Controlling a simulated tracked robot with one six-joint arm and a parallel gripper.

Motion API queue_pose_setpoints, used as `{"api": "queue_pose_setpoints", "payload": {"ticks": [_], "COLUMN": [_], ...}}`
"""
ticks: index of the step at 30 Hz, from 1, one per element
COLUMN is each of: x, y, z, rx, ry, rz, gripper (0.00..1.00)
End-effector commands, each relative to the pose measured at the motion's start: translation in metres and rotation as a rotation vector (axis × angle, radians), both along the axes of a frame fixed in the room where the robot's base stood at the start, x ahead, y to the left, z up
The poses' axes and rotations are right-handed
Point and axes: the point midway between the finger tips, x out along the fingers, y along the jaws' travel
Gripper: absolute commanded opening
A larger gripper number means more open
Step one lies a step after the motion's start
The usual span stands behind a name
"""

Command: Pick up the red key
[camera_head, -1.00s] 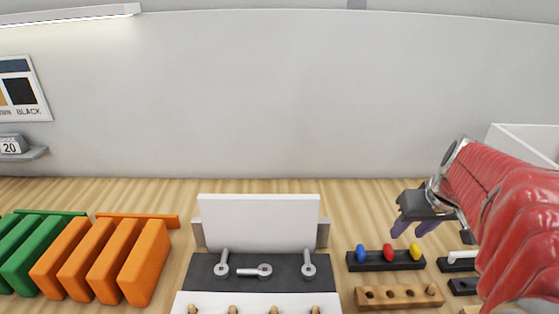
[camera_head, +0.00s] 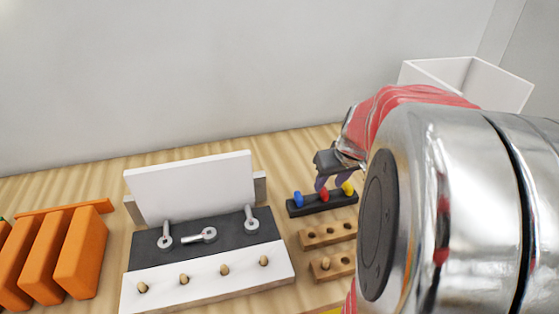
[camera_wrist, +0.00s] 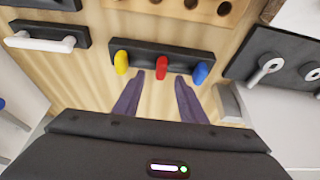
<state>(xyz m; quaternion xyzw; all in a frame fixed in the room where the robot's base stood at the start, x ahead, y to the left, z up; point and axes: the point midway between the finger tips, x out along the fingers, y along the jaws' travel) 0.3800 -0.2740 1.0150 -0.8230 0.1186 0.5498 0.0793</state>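The red key (camera_head: 324,195) stands in a black holder (camera_head: 331,203) between a blue key (camera_head: 298,198) and a yellow key (camera_head: 347,188). In the wrist view the red key (camera_wrist: 162,67) is in the middle of the holder, with the yellow key (camera_wrist: 121,62) left and the blue key (camera_wrist: 201,73) right. My gripper (camera_wrist: 158,92) is open and empty, its two purple fingers apart. The fingertips are just short of the holder in the picture, with the red key between their lines. In the head view my gripper (camera_head: 333,183) is at the holder, partly hidden by my arm.
Wooden blocks with holes (camera_head: 327,234) lie in front of the holder. A white and black fixture (camera_head: 205,272) with a white upright panel (camera_head: 192,189) stands left. Orange blocks (camera_head: 80,252) are far left. A white bin (camera_head: 440,72) stands at the back right.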

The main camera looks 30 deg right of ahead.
Motion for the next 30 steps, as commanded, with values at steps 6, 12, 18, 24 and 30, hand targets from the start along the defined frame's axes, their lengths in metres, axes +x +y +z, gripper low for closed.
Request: {"api": "queue_pose_setpoints", "payload": {"ticks": [6, 12, 18, 24, 30], "x": [0.01, 0.015, 0.015, 0.015, 0.015], "y": [0.0, -0.001, -0.001, -0.001, -0.001], "z": [-0.028, -0.038, -0.038, -0.038, -0.038], "rx": [0.001, 0.001, 0.0, 0.0, 0.0], "ry": [0.002, 0.0, -0.001, 0.0, 0.0], "rz": [0.001, 0.0, 0.001, 0.002, 0.002], "gripper": [0.38, 0.38, 0.38, 0.38, 0.32]}}
